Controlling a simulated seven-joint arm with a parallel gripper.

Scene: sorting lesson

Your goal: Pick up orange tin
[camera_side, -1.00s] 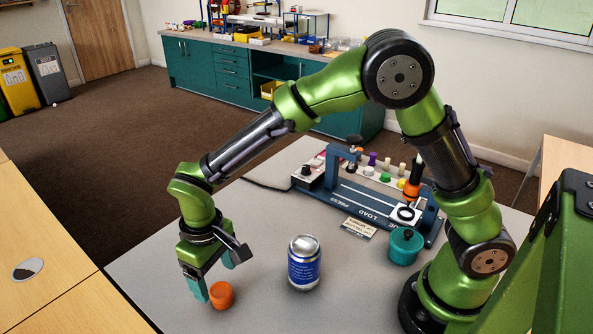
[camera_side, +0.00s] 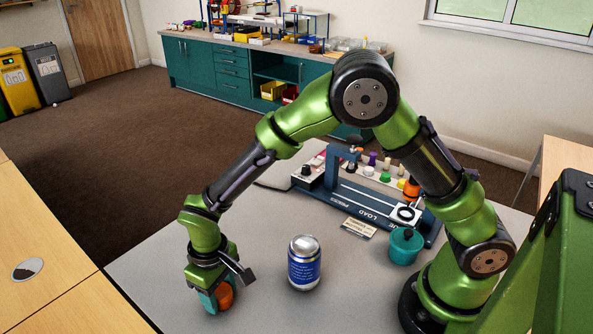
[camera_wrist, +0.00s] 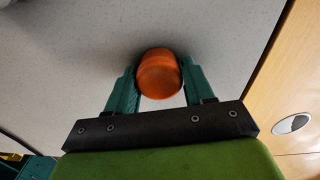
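The orange tin (camera_side: 225,296) is a small, rounded tin standing on the grey table near its front left edge. In the wrist view the tin (camera_wrist: 160,75) lies between the two teal fingers of my gripper (camera_wrist: 160,72). In the side view my gripper (camera_side: 214,298) is lowered over it, one finger in front on the left, the other largely hidden. The fingers flank the tin closely on both sides. I cannot tell whether they press on it or leave a thin gap. The tin appears to be at table level.
A blue and silver can (camera_side: 304,264) stands right of my gripper. A teal lidded pot (camera_side: 405,247) and a blue press fixture (camera_side: 352,200) with small coloured pieces are further right. A small label card (camera_side: 358,228) lies before the fixture. Wooden tables (camera_side: 45,250) adjoin on the left.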

